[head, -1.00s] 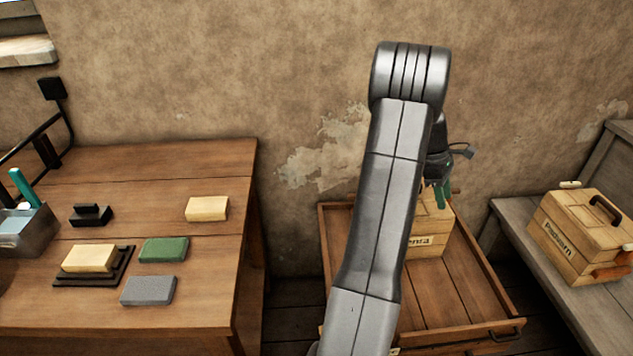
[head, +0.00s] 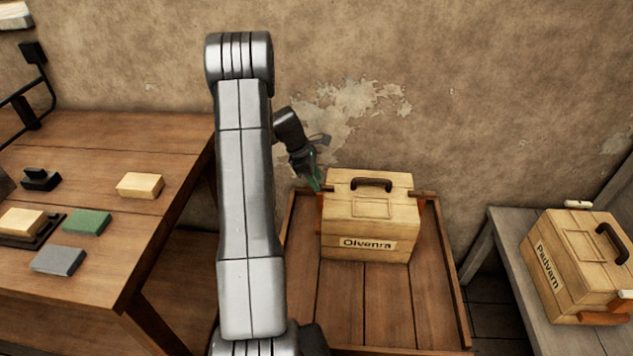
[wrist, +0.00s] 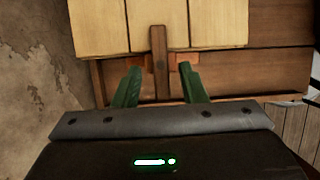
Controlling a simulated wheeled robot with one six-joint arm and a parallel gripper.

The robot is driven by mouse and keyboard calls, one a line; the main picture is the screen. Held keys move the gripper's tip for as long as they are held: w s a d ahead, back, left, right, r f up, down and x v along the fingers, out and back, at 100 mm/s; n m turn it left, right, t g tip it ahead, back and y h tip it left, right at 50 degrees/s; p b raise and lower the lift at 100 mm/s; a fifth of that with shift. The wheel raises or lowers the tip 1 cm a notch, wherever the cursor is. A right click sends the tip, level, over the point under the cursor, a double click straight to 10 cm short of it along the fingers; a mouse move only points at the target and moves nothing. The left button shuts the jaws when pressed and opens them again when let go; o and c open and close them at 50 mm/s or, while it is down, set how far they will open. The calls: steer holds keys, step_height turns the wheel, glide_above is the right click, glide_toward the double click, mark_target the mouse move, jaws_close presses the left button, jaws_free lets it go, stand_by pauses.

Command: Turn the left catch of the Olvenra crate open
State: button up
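The Olvenra crate (head: 368,215) is a pale wooden box with a brown top handle, standing in a shallow brown tray (head: 432,290). Its left catch is a dark brown bar (wrist: 159,50) on the crate's left side. In the wrist view the bar stands upright in the picture, across an orange-brown piece, its upper end overlapping the pale planks. My gripper (head: 316,184) is at that side; in the wrist view its green fingers (wrist: 161,78) are apart, one on each side of the bar, with gaps visible. I cannot tell the finger depth along the bar.
A second crate, Padvarn (head: 575,265), stands on a grey bench (head: 508,245) at right. A wooden table (head: 100,240) with several blocks is at left. The wall is close behind the tray. The tray's front floor is clear.

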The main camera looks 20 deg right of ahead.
steer(key=shift+s+d+f, duration=0.15)
steer(key=shift+d+f, duration=0.05)
steer(key=shift+f, duration=0.35)
jaws_close()
